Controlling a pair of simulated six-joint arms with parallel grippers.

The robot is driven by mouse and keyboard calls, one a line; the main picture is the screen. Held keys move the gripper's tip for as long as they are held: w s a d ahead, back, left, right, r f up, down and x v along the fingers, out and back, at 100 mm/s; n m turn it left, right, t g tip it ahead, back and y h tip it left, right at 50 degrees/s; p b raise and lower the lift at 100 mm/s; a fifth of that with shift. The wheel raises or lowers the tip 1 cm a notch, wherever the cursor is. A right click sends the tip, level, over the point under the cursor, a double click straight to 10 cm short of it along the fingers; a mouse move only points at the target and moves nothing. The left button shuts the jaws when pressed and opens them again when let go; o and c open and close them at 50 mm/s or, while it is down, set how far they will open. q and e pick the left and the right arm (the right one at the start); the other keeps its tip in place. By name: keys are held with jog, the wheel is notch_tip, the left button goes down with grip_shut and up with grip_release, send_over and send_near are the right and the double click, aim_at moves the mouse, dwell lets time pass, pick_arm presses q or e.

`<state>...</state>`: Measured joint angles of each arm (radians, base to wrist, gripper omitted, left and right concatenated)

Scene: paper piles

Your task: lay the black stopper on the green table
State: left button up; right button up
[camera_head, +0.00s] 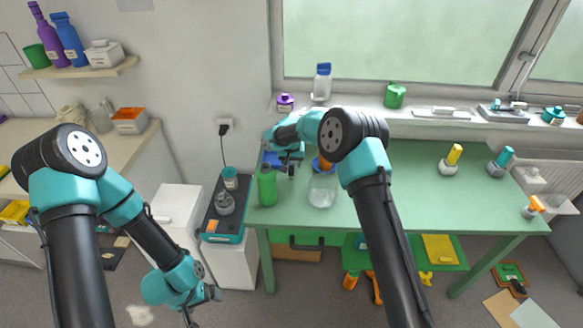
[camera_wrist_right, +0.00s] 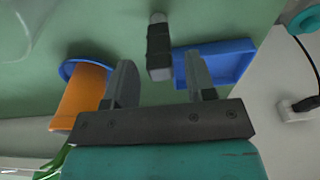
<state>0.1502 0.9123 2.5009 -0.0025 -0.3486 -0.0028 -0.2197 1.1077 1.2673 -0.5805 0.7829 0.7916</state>
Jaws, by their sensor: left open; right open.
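The black stopper (camera_wrist_right: 158,50) shows in the right wrist view as a dark ribbed piece with a grey end, over the green table (camera_wrist_right: 120,25). The green table (camera_head: 410,190) also shows in the head view. My right gripper (camera_wrist_right: 160,82) is open, with one finger to each side of the stopper's near end and gaps visible. I cannot tell whether the stopper rests on the table. In the head view my right gripper (camera_head: 290,158) is above the table's left end, where the stopper is hard to make out. My left gripper (camera_head: 192,312) hangs low, off the table, at the bottom.
A blue tray (camera_wrist_right: 238,62) and an orange cylinder with a blue rim (camera_wrist_right: 82,98) flank my right gripper. The table's middle is clear. Small coloured-top items stand at right.

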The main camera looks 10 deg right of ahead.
notch_tip(320, 180, up, 9)
jog(key=s, duration=0.1)
jog(key=shift+s+a+f, duration=0.15)
